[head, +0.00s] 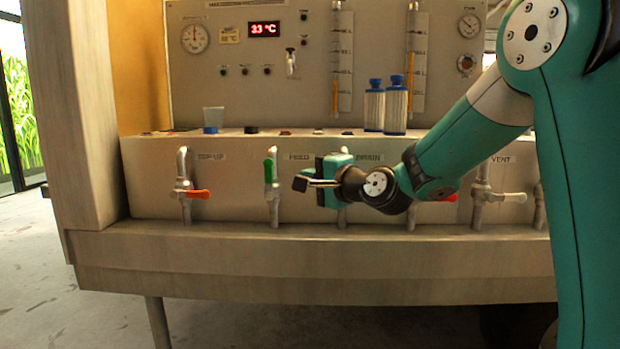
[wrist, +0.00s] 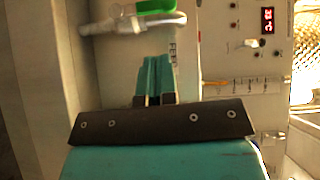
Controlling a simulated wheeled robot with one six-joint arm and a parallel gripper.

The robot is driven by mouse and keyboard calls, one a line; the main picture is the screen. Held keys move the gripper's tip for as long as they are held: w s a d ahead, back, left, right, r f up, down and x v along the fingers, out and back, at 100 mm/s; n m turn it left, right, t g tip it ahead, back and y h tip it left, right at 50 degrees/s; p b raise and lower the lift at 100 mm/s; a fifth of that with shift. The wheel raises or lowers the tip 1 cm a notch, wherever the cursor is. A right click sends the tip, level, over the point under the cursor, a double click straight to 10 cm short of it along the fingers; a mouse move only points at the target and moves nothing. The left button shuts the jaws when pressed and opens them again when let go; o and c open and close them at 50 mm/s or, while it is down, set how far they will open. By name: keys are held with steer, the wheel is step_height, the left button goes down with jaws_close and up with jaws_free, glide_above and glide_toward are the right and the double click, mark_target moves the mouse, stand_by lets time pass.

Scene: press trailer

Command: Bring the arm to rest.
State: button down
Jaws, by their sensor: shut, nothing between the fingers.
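My gripper (head: 303,183) is in front of the lower panel in the head view, close to the valve with the green handle (head: 269,170) labelled FEED. Its fingers point left and are shut with nothing held. In the wrist view the two fingertips (wrist: 153,97) lie together, and the green handle (wrist: 156,6) and its pipe show beyond them. My fingers look apart from the handle, but the exact gap is hard to tell. The green handle stands upright in the head view. My arm reaches in from the right and hides part of the valves behind it.
A valve with an orange handle (head: 198,194) is at left under TOP-UP. A red handle (head: 447,198) and a grey VENT handle (head: 508,197) are at right. Two blue-capped bottles (head: 374,108) and a cup (head: 212,117) stand on the ledge. The front shelf (head: 300,245) is bare.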

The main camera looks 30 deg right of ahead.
steer(key=shift+a, duration=0.1)
stand_by(0.3)
steer(key=s+a+f+n+g+y, duration=0.1)
steer(key=s+a+f+n+g, duration=0.25)
steer(key=s+a+n, duration=0.3)
steer(key=s+a+f+n+g+y, duration=0.2)
steer(key=s+a+f+n+g, duration=0.1)
steer(key=s+a+n+g, duration=0.3)
steer(key=s+a+f+n+g+h, duration=0.1)
steer(key=s+f+n+g+h, duration=0.25)
steer(key=s, duration=0.75)
steer(key=s+a+f+n+g, duration=0.15)
steer(key=s+n+g, duration=0.35)
steer(key=s, duration=0.6)
step_height(320, 180, up, 34)
steer(key=t+p, duration=0.1)
steer(key=p, duration=3.3)
steer(key=shift+w+d+f+n, duration=0.15)
steer(key=shift+w+d+n, duration=0.15)
steer(key=shift+d, duration=0.1)
